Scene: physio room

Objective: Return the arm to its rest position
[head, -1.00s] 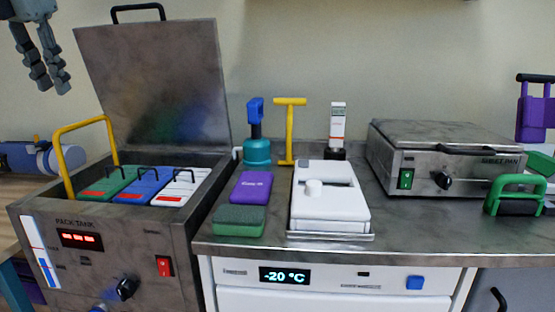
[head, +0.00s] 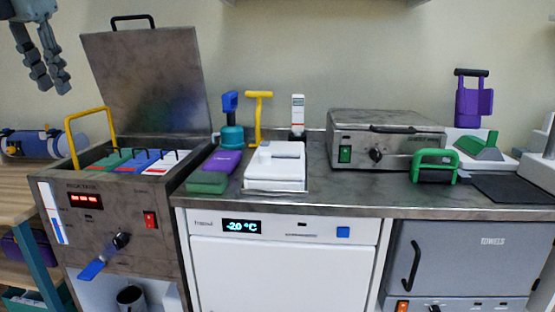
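My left gripper (head: 41,68) hangs at the top left of the head view, in front of the wall and left of the open tank lid. Its two fingers point down with a narrow gap between them, and nothing shows in the gap. It is apart from everything around it. My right gripper is not in view.
The pack tank (head: 110,222) stands with its lid (head: 148,85) raised, holding green, blue and white packs. The counter (head: 345,190) carries a white device (head: 275,166), a purple box (head: 221,161) and a steel pan unit (head: 385,140). A towel cabinet (head: 465,255) is below right.

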